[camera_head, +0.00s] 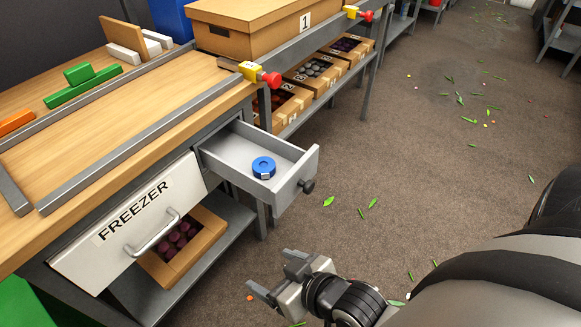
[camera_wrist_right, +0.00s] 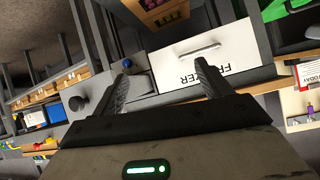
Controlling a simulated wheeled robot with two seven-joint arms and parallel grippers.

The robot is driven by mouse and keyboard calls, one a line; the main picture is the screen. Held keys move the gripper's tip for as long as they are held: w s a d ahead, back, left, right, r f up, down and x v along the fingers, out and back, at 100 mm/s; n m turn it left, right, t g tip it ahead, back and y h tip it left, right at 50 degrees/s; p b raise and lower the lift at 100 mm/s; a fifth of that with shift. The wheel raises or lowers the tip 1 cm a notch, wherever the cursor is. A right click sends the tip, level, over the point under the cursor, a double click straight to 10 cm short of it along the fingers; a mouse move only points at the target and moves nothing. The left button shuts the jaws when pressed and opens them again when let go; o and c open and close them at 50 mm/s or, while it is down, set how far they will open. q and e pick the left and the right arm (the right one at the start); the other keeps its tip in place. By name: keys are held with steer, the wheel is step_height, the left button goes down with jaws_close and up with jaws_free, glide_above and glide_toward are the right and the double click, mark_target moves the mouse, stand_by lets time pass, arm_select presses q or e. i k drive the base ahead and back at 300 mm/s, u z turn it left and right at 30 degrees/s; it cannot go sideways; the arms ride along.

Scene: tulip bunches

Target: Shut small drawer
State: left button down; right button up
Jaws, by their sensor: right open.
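The small drawer (camera_head: 256,155) is pulled out from the workbench, to the right of the white FREEZER front. It is a light grey open box with a dark round knob (camera_head: 307,186) on its front panel. A blue round item (camera_head: 263,167) lies inside it. My right gripper (camera_head: 272,273) is open and empty, in front of the drawer and lower in the picture, apart from it. In the right wrist view, the fingers (camera_wrist_right: 162,80) are spread, and the knob (camera_wrist_right: 77,103) shows left of them. My left gripper is not in view.
The FREEZER front (camera_head: 135,225) has a bar handle and looks closed. The wooden worktop (camera_head: 120,110) with metal rails lies above. A lower shelf holds a box of dark red items (camera_head: 180,240). The floor on the right is open, with scattered leaves.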

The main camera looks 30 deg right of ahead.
mark_target(230, 153)
steer(key=u, duration=2.6)
steer(key=k, duration=0.7)
steer(key=z, duration=2.5)
